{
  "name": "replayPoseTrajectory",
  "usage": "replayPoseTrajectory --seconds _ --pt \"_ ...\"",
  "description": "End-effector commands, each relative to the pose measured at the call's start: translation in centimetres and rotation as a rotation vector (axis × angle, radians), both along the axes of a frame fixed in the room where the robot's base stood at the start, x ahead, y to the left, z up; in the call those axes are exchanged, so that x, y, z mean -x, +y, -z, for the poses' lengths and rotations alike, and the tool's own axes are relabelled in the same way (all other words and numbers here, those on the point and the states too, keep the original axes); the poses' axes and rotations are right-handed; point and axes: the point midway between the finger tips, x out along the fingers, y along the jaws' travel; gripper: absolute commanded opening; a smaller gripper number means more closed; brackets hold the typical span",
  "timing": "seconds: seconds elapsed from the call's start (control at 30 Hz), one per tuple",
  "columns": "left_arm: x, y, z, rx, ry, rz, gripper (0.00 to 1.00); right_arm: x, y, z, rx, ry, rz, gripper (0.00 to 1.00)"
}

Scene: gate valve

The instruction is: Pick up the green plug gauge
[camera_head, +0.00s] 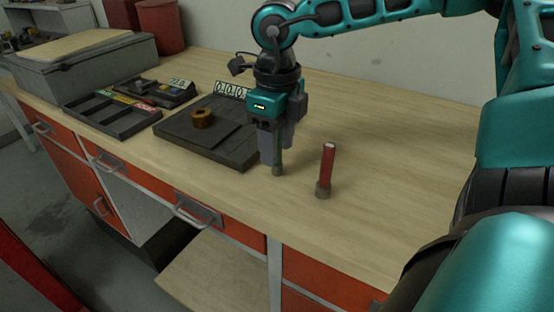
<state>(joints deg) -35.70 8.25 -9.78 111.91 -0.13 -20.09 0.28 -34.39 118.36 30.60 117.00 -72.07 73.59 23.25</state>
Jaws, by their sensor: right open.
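The green plug gauge (279,160) stands upright on the wooden bench. Its grey lower end shows just below my right gripper's fingertips, and its upper part is mostly hidden by the gripper. My right gripper (276,158) points straight down at the gauge, with its fingers open around or beside it; I cannot tell whether they touch it. My left gripper is not in view.
A red plug gauge (327,165) stands upright close to the right. Left of the gripper, a dark plate (232,152) carries a brass ring (203,118). A compartment tray (112,117) lies farther left. The bench (395,150) is clear at right.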

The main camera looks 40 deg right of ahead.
Motion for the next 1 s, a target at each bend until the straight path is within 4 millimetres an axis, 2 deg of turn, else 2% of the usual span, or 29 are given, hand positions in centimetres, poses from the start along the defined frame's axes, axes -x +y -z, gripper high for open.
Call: replayPoseTrajectory --seconds 0.2,0.7,1.0 --pt "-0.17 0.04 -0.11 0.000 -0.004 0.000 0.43 0.00 0.01 0.04 0.000 0.000 0.000 0.47" --pt "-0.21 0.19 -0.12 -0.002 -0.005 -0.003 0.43 -0.01 0.00 0.00 0.000 0.000 0.000 0.00" --pt "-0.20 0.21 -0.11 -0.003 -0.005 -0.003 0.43 -0.02 0.01 -0.02 0.000 0.000 0.000 0.00"
